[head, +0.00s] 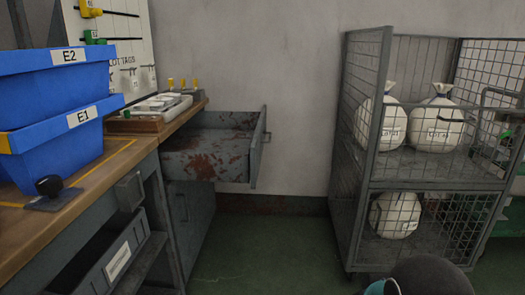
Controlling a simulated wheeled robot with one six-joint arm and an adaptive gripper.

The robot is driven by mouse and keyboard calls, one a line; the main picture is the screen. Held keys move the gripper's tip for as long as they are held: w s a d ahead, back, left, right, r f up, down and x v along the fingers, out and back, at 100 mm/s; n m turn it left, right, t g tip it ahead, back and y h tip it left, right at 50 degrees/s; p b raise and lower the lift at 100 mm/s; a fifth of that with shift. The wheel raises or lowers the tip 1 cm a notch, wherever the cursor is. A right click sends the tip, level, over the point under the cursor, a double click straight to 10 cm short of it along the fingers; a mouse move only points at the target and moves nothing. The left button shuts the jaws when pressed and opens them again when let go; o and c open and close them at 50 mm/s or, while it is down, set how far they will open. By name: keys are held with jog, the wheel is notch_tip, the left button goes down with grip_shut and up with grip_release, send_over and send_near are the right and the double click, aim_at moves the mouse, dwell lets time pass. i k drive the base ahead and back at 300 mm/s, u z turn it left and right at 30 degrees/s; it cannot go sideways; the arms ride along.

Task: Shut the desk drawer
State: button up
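The grey metal desk drawer (205,160) stands open, pulled out to the right from the far end of the desk (95,185). Its inside looks empty, with rust-red stains on its floor. The drawer front (257,150) faces right, toward the cage cart, and carries a handle (267,137) on its outer face. A closed cabinet door (192,215) is below the drawer. My gripper is not in view. A dark rounded part at the bottom right looks like part of my arm.
A wire cage cart (353,150) with several tied white sacks (436,122) stands right of the drawer, with a gap between. Green floor (265,255) is clear in front. Blue bins E2 (50,85) and E1 (60,145), and a stamp (49,188), are on the desk.

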aim_at(212, 147)
jog(key=z, duration=0.65)
jog(key=i, duration=1.15)
jog(key=u, duration=0.85)
jog(key=i, duration=0.7)
jog(key=u, duration=0.65)
